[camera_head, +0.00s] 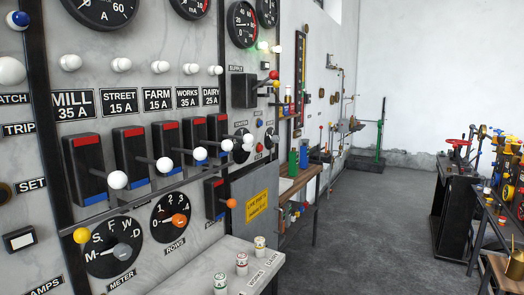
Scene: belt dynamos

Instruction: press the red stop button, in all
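A red ball knob (274,75) stands out higher up, next to a black box. Neither of my grippers is in view, and nothing touches the red button.
Lever switches (131,152) with white ball knobs stick out of the panel at left. A pale shelf (210,268) with several small jars juts out below. A wooden bench (300,180) stands beyond. Grey floor is clear in the middle; dark workbenches (455,200) stand at right.

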